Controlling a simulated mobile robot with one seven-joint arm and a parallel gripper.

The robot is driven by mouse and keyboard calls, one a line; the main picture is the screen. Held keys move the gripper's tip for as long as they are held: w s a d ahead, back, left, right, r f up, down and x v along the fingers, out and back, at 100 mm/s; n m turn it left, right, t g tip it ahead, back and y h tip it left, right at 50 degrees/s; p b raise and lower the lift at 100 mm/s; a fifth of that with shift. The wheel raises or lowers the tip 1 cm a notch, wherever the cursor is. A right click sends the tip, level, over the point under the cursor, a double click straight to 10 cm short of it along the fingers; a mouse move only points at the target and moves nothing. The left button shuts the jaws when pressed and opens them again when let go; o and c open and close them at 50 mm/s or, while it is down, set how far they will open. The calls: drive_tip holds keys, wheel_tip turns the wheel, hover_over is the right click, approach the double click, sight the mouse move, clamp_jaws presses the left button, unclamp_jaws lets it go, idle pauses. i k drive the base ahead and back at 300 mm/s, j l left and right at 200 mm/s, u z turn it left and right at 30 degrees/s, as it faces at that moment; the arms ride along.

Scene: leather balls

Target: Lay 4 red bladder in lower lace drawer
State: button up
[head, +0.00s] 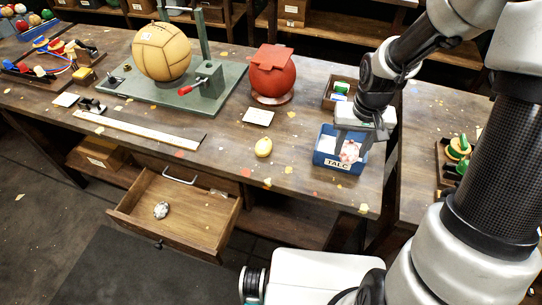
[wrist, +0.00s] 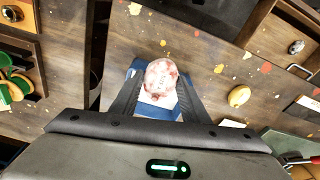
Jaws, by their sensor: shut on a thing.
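My gripper (head: 349,148) points down over the blue box labelled TALC (head: 326,160) on the bench. Its fingers are shut on a round bladder (head: 351,152), red blotched with white powder. In the wrist view the bladder (wrist: 161,75) sits between the two fingertips (wrist: 160,78), with the blue box (wrist: 152,110) around and beneath it. I cannot tell whether it touches the box floor. A wooden drawer (head: 190,228) stands pulled out below the bench front.
A yellow bladder-like piece (head: 263,147) lies left of the box. Behind are a red ball (head: 272,76) on a ring and a tan ball (head: 161,52) on a green stand (head: 222,90). A small wooden tray (head: 328,98) stands close behind the talc box. Scraps litter the bench.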

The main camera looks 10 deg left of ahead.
sight(198, 225)
drive_tip(key=k, duration=0.55)
drive_tip(key=j+u, duration=0.1)
drive_tip(key=u, duration=1.2)
drive_tip(key=i+u, duration=0.1)
drive_tip(key=i, duration=0.45)
